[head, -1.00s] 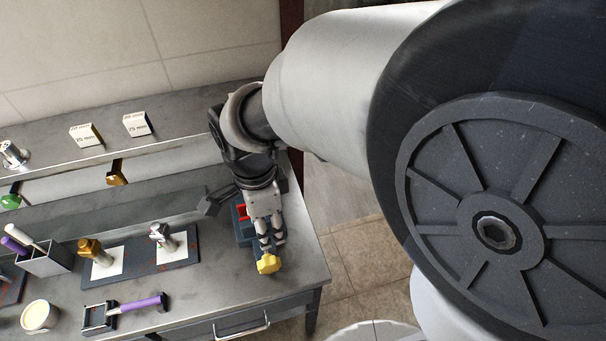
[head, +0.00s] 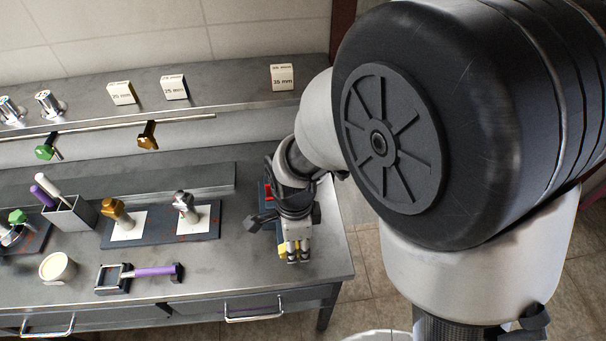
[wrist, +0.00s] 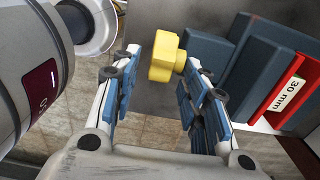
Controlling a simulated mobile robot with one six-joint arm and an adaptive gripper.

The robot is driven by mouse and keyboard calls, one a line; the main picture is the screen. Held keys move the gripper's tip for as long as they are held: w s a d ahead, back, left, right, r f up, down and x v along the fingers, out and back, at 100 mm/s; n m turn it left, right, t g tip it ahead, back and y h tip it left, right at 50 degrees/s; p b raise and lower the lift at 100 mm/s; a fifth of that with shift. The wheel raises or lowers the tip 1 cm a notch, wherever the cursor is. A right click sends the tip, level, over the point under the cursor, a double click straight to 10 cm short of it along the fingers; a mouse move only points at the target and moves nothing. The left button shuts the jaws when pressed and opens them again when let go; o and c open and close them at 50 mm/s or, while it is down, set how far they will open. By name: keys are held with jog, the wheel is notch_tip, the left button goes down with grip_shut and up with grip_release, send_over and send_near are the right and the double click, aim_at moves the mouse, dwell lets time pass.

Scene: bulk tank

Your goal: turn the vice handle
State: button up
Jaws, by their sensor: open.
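The vice handle is a yellow lobed knob (wrist: 166,56). In the wrist view it sits at the end of the dark blue vice (wrist: 252,62), between and just beyond my fingertips, closer to the right finger. I cannot tell whether that finger touches it. My gripper (head: 297,256) is open, its blue-padded fingers apart with nothing between their lower parts. In the head view the gripper covers most of the knob (head: 283,250) and much of the vice, whose red part (head: 267,192) shows behind my wrist. A red plate (wrist: 288,88) on the vice carries a "30 mm" label.
The vice stands near the right end of the grey bench (head: 225,262). To its left are a dark board with two fittings (head: 148,232), a purple-handled tool (head: 150,272), a white cup (head: 57,268) and a pen box (head: 72,214). Open floor lies beyond the bench's right edge.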

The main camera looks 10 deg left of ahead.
jog(key=shift+f, duration=0.85)
grip_shut()
